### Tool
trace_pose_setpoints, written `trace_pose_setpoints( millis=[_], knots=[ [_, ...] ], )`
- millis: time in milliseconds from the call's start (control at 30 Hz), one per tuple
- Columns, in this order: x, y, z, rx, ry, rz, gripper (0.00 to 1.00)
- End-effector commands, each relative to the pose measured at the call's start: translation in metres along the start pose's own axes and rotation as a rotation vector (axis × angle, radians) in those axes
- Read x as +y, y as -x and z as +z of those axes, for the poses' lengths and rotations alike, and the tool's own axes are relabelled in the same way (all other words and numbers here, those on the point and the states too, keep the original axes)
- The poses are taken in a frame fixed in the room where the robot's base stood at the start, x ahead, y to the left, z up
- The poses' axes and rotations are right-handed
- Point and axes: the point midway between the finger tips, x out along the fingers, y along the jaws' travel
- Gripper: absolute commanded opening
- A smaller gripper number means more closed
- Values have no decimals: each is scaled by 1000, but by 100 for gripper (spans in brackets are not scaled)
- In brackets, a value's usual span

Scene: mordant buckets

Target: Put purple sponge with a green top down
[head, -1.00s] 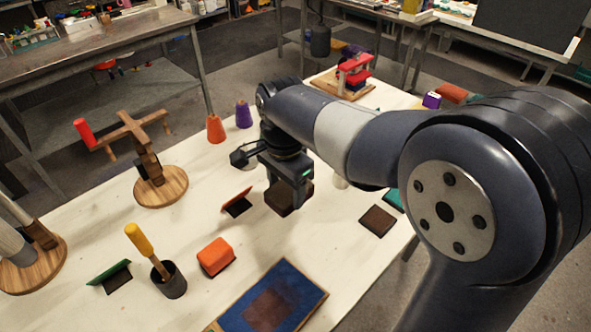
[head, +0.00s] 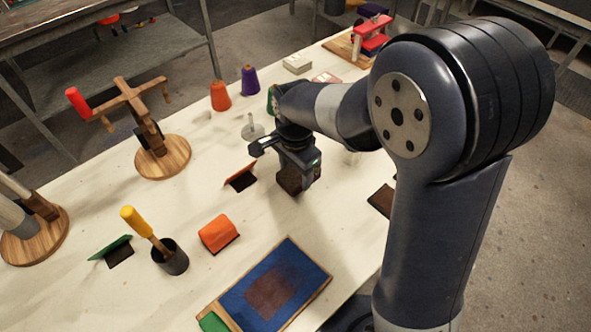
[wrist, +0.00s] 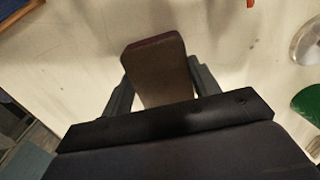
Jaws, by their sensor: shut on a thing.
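My gripper (head: 297,172) is over the middle of the pale table, shut on a brown block (head: 289,182) that hangs below it. In the wrist view the block (wrist: 158,68) sits between the two fingers, brown-grey with a dark maroon far edge. I see no clear purple or green on it from these sides. I cannot tell whether its underside touches the table. A dark piece with a red-orange raised flap (head: 241,176) lies to the left of the gripper, apart from it.
An orange block (head: 218,234), a dark pot with a yellow-handled tool (head: 170,259) and a blue board (head: 305,263) lie nearer. Orange (head: 220,96) and purple (head: 250,80) cones, a metal-stemmed disc (head: 252,131) and a wooden stand (head: 162,158) are behind. Bare table lies around the gripper.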

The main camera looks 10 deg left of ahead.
Motion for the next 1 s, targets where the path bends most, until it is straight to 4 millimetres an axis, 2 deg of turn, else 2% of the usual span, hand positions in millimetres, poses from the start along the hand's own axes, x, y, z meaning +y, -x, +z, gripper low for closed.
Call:
trace_pose_setpoints(
  millis=[400, 433, 667, 1000],
  knots=[
    [0, -8, 0, 0, 0, 0, 39],
    [0, -7, 0, 0, 0, -1, 59],
    [0, -6, 0, 0, 0, -1, 78],
    [0, -1, 0, 0, 0, -1, 79]
  ],
)
